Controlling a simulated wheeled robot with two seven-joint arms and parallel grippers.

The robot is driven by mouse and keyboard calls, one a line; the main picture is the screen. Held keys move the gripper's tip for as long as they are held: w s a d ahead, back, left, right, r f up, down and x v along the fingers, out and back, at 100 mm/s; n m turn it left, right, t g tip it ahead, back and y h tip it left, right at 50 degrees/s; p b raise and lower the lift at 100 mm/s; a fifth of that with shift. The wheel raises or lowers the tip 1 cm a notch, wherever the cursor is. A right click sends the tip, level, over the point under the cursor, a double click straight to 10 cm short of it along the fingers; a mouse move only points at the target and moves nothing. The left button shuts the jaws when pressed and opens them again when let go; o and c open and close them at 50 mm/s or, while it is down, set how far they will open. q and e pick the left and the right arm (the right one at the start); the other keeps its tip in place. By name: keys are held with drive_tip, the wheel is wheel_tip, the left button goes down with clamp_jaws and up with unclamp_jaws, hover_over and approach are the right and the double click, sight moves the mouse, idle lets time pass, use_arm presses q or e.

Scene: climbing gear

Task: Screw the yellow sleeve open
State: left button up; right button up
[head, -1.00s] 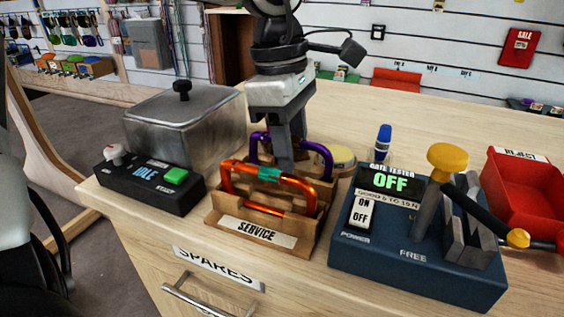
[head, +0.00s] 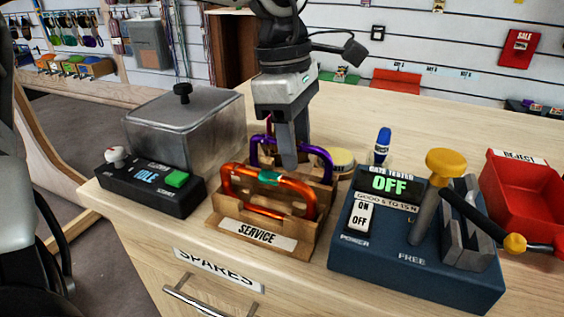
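An orange carabiner (head: 238,196) with a teal sleeve (head: 268,178) stands in the front of the wooden SERVICE rack (head: 215,222). A purple carabiner (head: 322,157) stands behind it in the same rack. My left gripper (head: 288,162) points down from above, its fingers at the middle of the purple carabiner's top bar, hiding that part. I see no yellow sleeve; one may be behind the fingers. Whether the fingers are apart or closed on anything is unclear. My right gripper is not in view.
The blue gate tester (head: 400,262), reading OFF with a yellow-knobbed lever, stands right of the rack. A red REJECT bin (head: 520,205) is further right. A black IDLE box (head: 150,190) and lidded grey container (head: 185,125) are left. A yellow-lidded tin (head: 342,158) sits behind.

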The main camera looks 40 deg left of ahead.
use_arm(q)
drive_tip(key=shift+r+p, duration=0.9)
drive_tip(key=shift+r, duration=0.5)
drive_tip(key=shift+s+d+f+b, duration=0.1)
drive_tip(key=shift+s+b, duration=0.2)
drive_tip(key=shift+s, duration=0.4)
drive_tip(key=shift+f+b, duration=1.3)
drive_tip(key=shift+f, duration=0.15)
drive_tip(key=shift+w+r, duration=0.1)
drive_tip(key=shift+w, duration=0.65)
